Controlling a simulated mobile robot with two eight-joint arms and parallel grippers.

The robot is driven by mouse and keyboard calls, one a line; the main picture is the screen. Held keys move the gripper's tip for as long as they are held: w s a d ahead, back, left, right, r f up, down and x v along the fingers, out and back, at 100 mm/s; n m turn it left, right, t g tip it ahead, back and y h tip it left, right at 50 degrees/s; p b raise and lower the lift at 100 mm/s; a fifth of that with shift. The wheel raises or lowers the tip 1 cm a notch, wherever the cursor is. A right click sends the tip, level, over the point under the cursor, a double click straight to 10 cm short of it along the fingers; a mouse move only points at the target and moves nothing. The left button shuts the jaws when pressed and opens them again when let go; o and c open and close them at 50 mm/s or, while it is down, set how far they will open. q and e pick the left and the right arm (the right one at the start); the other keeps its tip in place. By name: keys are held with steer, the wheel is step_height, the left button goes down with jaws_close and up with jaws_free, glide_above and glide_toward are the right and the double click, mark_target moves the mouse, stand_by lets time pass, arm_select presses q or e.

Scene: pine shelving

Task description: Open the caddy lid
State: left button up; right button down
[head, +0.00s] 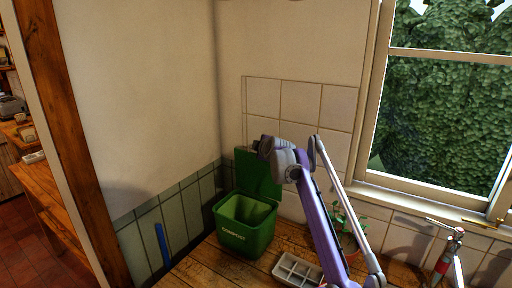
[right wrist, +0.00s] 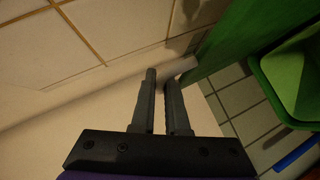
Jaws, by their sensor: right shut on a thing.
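The green caddy (head: 245,240) stands on the wooden counter in the corner, its mouth open and its inside visible. Its green lid (head: 258,178) stands raised, roughly upright, at the back of the caddy. In the right wrist view the lid (right wrist: 222,42) is at the upper right, beside the fingertips, and the caddy body (right wrist: 268,82) is at the right edge. My right gripper (head: 257,147) is at the lid's top edge. In the wrist view my right gripper (right wrist: 165,78) has its fingers close together, shut at the lid's edge; the exact contact is hard to see. My left gripper is out of view.
A grey sectioned tray (head: 297,270) lies right of the caddy on the wooden counter (head: 205,268). A potted plant (head: 345,240) is partly behind my right arm. Tiled walls and a window enclose the corner.

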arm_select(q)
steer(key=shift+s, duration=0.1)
arm_select(e)
steer(key=c, duration=0.9)
jaws_free()
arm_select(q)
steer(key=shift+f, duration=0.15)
arm_select(e)
steer(key=shift+s, duration=0.2)
steer(key=shift+s+d, duration=0.1)
steer(key=shift+s, duration=0.1)
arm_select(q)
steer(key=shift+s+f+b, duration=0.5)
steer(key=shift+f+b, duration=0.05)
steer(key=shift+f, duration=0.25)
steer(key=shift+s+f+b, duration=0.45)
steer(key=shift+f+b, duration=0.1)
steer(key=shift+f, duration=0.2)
arm_select(e)
steer(key=shift+v, duration=5.1)
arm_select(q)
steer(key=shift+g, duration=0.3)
